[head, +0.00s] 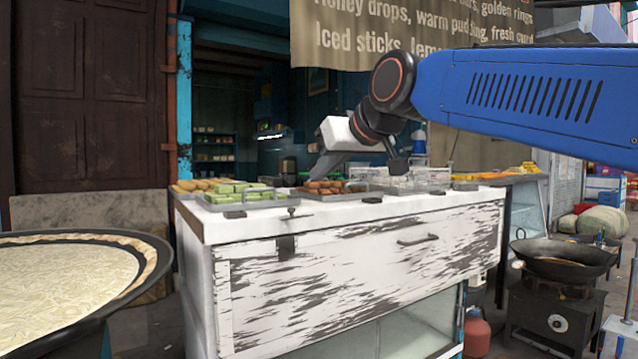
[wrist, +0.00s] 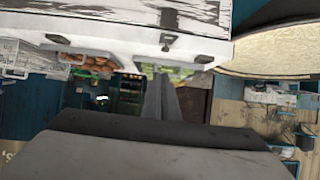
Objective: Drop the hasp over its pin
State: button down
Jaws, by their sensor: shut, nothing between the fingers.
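A dark metal plate (head: 287,246), which looks like the hasp, sits on the weathered white front panel (head: 360,270) just below the counter's top edge. A small dark upright piece (head: 291,212) stands above it at the counter's front edge. It also shows in the wrist view (wrist: 167,41). I cannot tell for sure which piece is the pin. My gripper (head: 318,174) is above and behind the counter's front edge, pointing down left, shut and empty. Its closed fingers (wrist: 164,94) show in the wrist view, apart from the hardware.
Dark hinge-like pieces (head: 235,214) lie along the white counter top (head: 330,216). Trays of green (head: 236,189) and brown food (head: 330,187) stand behind. A handle (head: 417,240) is on the panel. A large round pan (head: 157,262) is at left, a wok (head: 563,262) at right.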

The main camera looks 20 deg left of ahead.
jog(key=x, duration=0.8)
jog(key=shift+a+f, duration=0.1)
jog(key=shift+w+a+f, duration=0.1)
jog(key=shift+w+f, duration=0.05)
jog(key=shift+f, duration=0.2)
jog(key=shift+s+d+f, duration=0.15)
jog(key=shift+f, duration=0.7)
jog(key=shift+s+d+f, duration=0.2)
jog(key=shift+f, duration=0.6)
